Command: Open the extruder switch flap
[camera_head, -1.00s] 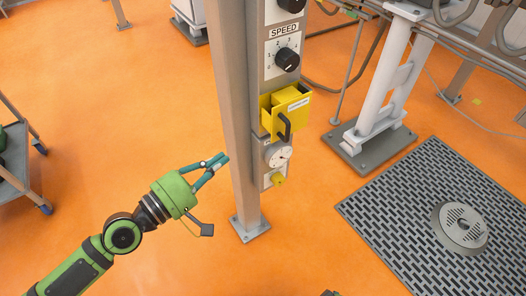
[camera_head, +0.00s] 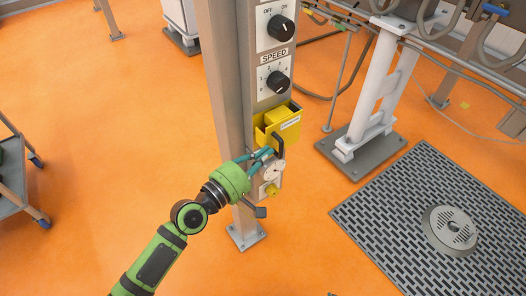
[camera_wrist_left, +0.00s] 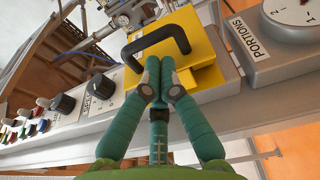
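The yellow extruder switch box (camera_head: 266,134) is on the control panel, below the SPEED knob. Its yellow flap (camera_head: 289,123) has a small label and a black bracket handle (camera_head: 279,146). In the left wrist view the handle (camera_wrist_left: 155,40) stands out from the yellow plate (camera_wrist_left: 195,50). My left gripper (camera_head: 265,153) is just left of and below the handle. In the left wrist view, the left gripper's teal fingertips (camera_wrist_left: 160,65) are together just short of the handle, with nothing visible between them. I cannot tell whether they touch the handle. My right gripper is not in view.
A SPEED knob (camera_head: 277,81) and an ON/OFF knob (camera_head: 281,29) sit above the box. The grey post (camera_head: 224,80) stands left of the panel.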

